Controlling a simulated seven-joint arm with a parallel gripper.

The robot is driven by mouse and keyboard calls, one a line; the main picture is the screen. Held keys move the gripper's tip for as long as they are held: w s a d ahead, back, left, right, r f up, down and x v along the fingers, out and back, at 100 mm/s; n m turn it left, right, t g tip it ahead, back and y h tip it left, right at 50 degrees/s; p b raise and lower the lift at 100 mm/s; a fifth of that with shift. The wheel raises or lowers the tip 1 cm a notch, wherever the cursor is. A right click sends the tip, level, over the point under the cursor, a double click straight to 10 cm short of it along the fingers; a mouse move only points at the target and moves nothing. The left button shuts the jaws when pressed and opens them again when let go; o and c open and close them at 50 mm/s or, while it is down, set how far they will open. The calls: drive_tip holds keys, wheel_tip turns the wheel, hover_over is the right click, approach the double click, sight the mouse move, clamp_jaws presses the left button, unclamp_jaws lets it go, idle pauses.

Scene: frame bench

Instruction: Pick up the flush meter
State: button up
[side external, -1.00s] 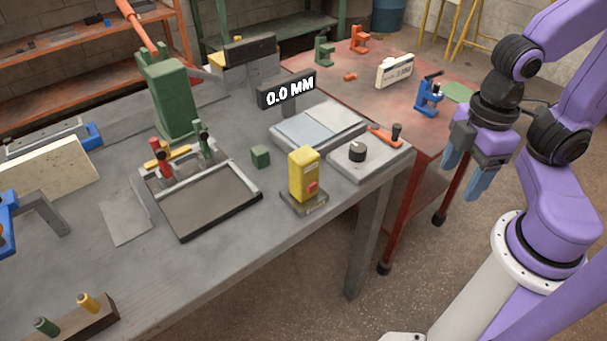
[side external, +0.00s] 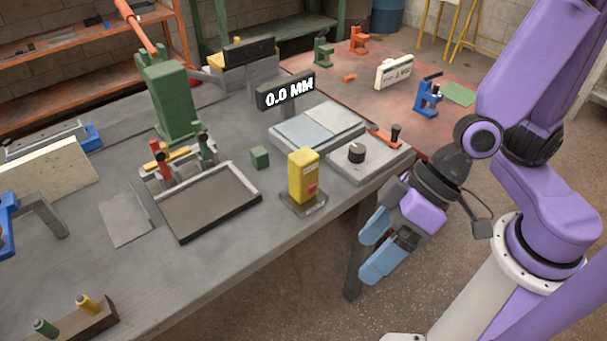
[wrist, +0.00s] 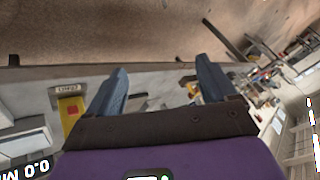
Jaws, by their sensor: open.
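The yellow upright device with a red button (side external: 303,176), which I take to be the flush meter, stands on a small dark base (side external: 304,203) near the bench's front edge. In the wrist view, it shows at the left (wrist: 71,107), outside the fingers. My gripper (side external: 366,257) is open and empty, in front of the bench edge, to the right of and lower than the yellow device in the side view. Its two blue fingers (wrist: 162,66) point toward the bench edge and floor in the wrist view. They touch nothing that I can see.
The bench surface (side external: 225,262) in front is clear.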

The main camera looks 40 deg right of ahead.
drive_tip(key=w+a+f+m+t, duration=0.2)
drive_tip(key=w+t, duration=0.1)
drive_tip(key=m+t+h, duration=0.5)
drive_tip(key=t+h, duration=0.2)
drive_tip(key=t, duration=0.2)
approach(310, 171)
drive_tip(key=x, duration=0.8)
drive_tip(key=shift+w+f, duration=0.1)
drive_tip(key=shift+w, duration=0.25)
drive_tip(key=shift+x, duration=2.65)
drive_tip(key=shift+r, duration=0.25)
drive_tip(key=c, duration=1.1)
